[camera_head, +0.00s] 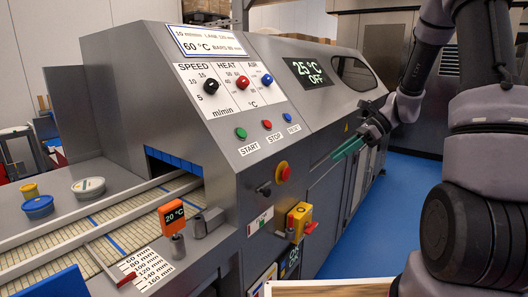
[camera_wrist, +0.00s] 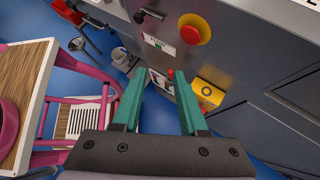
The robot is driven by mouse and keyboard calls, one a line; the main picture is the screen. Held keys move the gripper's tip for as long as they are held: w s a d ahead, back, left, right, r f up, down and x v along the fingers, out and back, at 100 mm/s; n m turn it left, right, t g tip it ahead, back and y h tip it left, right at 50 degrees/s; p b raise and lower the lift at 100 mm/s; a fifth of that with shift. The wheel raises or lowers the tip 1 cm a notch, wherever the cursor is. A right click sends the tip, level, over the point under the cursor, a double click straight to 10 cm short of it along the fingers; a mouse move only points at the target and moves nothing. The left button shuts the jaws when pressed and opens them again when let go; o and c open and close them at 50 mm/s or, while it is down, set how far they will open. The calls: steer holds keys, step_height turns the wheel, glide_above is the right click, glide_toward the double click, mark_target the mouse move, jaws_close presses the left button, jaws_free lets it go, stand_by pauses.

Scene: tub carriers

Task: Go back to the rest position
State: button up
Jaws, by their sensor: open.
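My gripper (camera_head: 349,149) has green fingers and hangs at the end of my arm, in front of the grey machine (camera_head: 262,125). In the wrist view my gripper (camera_wrist: 160,90) shows its two green fingers apart with nothing between them. Beyond them are the machine's side panel, a red stop button on a yellow base (camera_wrist: 193,29) and a yellow switch box (camera_wrist: 208,94). The fingers appear clear of the machine in both views.
Open blue floor (camera_head: 395,200) lies right of the machine. A pink-framed cart (camera_wrist: 40,100) stands left in the wrist view.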

steer(key=s+d+r+n+t+h, duration=0.2)
steer(key=s+r+n+t+h, duration=0.5)
steer(key=s+r+n, duration=0.8)
steer(key=s+r+h, duration=0.1)
steer(key=s+r, duration=0.3)
steer(key=shift+r+n+t, duration=0.15)
steer(key=shift+n+t, duration=0.15)
steer(key=shift+t, duration=0.1)
steer(key=shift+s, duration=0.1)
